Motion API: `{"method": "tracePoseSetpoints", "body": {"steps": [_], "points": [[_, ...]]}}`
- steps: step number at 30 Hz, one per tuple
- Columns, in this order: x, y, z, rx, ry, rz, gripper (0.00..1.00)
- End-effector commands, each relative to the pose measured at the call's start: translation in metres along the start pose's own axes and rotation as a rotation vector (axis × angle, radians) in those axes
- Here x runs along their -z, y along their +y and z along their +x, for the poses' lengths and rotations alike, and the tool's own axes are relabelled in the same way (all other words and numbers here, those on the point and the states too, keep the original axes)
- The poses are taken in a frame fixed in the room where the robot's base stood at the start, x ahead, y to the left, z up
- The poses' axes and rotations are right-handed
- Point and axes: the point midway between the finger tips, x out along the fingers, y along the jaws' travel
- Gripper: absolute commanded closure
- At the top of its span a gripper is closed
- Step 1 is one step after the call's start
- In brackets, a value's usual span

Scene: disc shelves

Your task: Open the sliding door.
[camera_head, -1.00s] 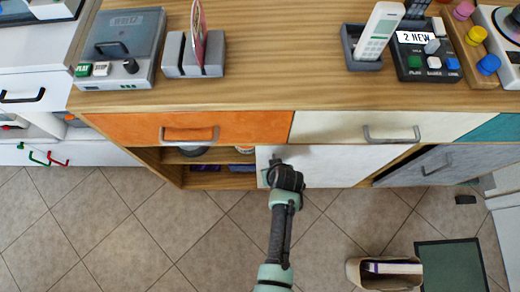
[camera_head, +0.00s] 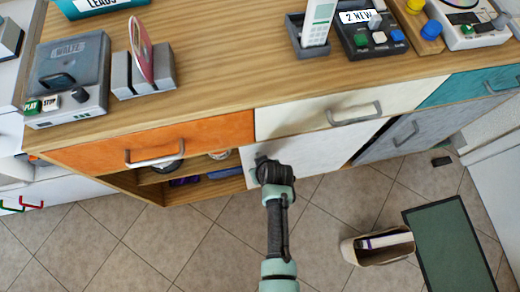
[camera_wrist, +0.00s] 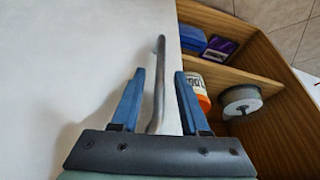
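The sliding door (camera_head: 305,148) is a pale white panel under the cream drawer in the wooden cabinet. The compartment to its left is uncovered. My gripper (camera_head: 262,162) is at the door's left part in the head view and hides part of the door handle. In the wrist view, the metal bar handle (camera_wrist: 159,65) runs between the two blue fingers of my gripper (camera_wrist: 159,73). The fingers are apart, with visible gaps to the handle on both sides. The door's face (camera_wrist: 75,65) fills the left of the wrist view.
The open compartment's wooden shelf (camera_wrist: 232,72) holds a blue box (camera_wrist: 193,39), a labelled container (camera_wrist: 194,88) and a round grey item (camera_wrist: 241,100). A grey door (camera_head: 412,128) stands to the right. A basket (camera_head: 378,247) and green mat (camera_head: 452,245) lie on the tiled floor.

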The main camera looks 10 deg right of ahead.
Motion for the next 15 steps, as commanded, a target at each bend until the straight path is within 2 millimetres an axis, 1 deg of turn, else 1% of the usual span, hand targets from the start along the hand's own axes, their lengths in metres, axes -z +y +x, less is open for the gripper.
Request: {"method": "tracePoseSetpoints", "body": {"steps": [5,8,11,15], "points": [[0.0,0.0,-0.001,0.0,0.001,0.0,0.55],[0.001,0.0,-0.006,0.0,0.001,0.0,0.55],[0.002,0.0,-0.019,-0.002,0.002,0.0,0.55],[0.001,0.0,-0.047,-0.002,0.001,0.0,0.55]]}}
